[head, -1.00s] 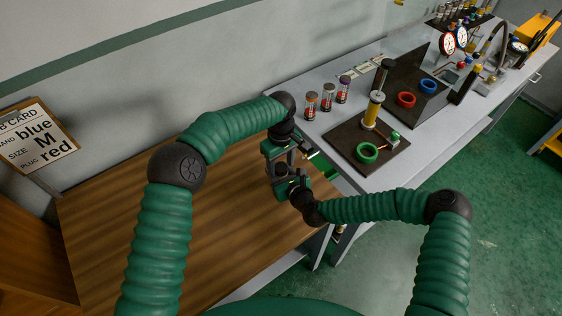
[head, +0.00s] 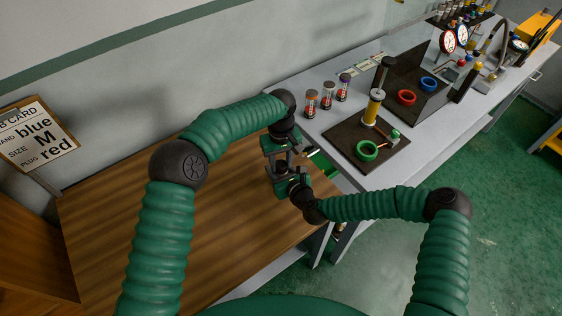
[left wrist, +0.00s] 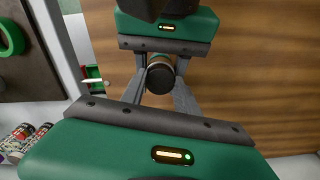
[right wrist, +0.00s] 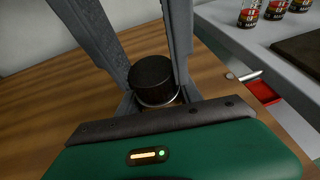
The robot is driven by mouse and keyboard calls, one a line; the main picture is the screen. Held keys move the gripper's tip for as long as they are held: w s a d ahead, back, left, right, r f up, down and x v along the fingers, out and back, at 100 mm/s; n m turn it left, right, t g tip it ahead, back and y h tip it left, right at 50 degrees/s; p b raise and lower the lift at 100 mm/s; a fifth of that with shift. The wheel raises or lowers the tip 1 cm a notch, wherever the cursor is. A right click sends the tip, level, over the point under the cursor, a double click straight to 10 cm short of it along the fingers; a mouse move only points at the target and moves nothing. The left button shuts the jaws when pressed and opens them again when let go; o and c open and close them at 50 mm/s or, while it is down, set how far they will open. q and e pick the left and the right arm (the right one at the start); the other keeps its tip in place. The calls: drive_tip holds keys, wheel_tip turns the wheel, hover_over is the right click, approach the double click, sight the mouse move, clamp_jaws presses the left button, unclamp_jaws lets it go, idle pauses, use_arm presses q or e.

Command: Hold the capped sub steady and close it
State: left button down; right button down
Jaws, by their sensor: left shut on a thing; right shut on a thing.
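The capped sub is a short cylinder with a black end, held above the wooden table between my two grippers. In the left wrist view the sub (left wrist: 160,76) shows its dark round end between the fingers. In the right wrist view its black cap (right wrist: 152,76) has a silvery ring below it and sits between the fingers. My left gripper (head: 283,158) is shut on the sub from the far side. My right gripper (head: 284,172) is shut on it from the near side, facing the left one. In the head view the grippers mostly hide the sub.
The wooden table (head: 150,240) is clear below the grippers. A grey bench (head: 420,150) to the right carries a dark board (head: 340,140) with a yellow cylinder (head: 373,108) and a green ring (head: 367,152). Labelled jars (head: 327,99) stand behind.

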use_arm(q)
drive_tip(key=c, duration=0.9)
unclamp_jaws()
drive_tip(key=shift+r, duration=0.1)
wheel_tip(320, 180, up, 4)
drive_tip(key=shift+r, duration=0.2)
drive_tip(key=shift+r+n, duration=0.35)
drive_tip(key=shift+n, duration=0.05)
drive_tip(key=shift+c, duration=0.5)
wheel_tip(320, 180, up, 3)
drive_tip(key=shift+d+f+n, duration=0.1)
drive_tip(key=shift+n, duration=1.1)
drive_tip(key=shift+f, duration=0.15)
